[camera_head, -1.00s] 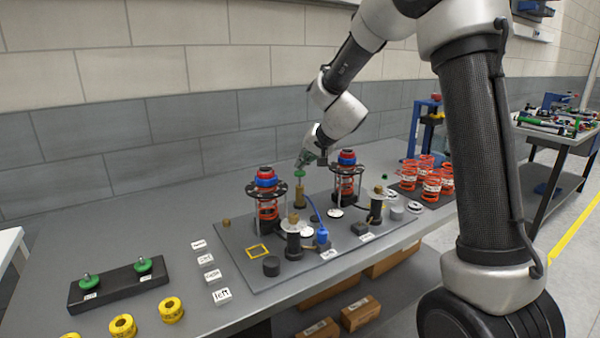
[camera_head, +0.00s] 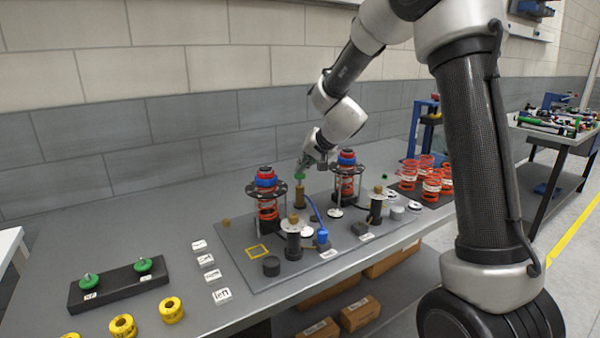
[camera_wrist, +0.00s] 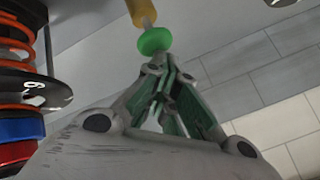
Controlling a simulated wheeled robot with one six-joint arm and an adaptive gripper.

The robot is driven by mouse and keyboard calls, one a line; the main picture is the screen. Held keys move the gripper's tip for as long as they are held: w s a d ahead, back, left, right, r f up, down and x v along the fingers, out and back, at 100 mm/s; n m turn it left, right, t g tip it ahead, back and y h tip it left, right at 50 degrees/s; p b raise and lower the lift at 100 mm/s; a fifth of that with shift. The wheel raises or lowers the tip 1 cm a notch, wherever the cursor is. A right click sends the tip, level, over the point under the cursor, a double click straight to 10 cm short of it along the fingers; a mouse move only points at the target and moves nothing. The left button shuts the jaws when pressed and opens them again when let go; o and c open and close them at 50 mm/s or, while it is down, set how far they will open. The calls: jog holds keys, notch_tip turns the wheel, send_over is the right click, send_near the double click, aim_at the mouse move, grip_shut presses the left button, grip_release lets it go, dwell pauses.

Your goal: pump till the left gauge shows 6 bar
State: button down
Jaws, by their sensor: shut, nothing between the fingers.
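The pump is a brass cylinder (camera_head: 300,198) with a green knob (camera_head: 300,178) on a thin rod, between two spring stands. My gripper (camera_head: 303,171) is shut and empty, pointing down at the knob. In the wrist view the shut fingertips (camera_wrist: 157,68) are at the green knob (camera_wrist: 155,41), seeming to touch it. A short rod shows between the knob and the brass body (camera_wrist: 143,12). A white round face (camera_head: 307,232) lies near the left spring stand (camera_head: 268,210), perhaps the left gauge. Its reading is too small to make out.
A right spring stand (camera_head: 347,186) is close beside my gripper. A blue hose (camera_head: 313,209) runs from near the pump to a blue fitting (camera_head: 322,237). Orange springs (camera_head: 431,188) stand at the right. A black block with green knobs (camera_head: 118,284) is at the front left.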

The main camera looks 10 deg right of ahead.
jog(key=shift+f, duration=0.65)
dwell(0.4)
jog(key=shift+r, duration=1.7)
notch_tip(320, 180, up, 5)
dwell(0.8)
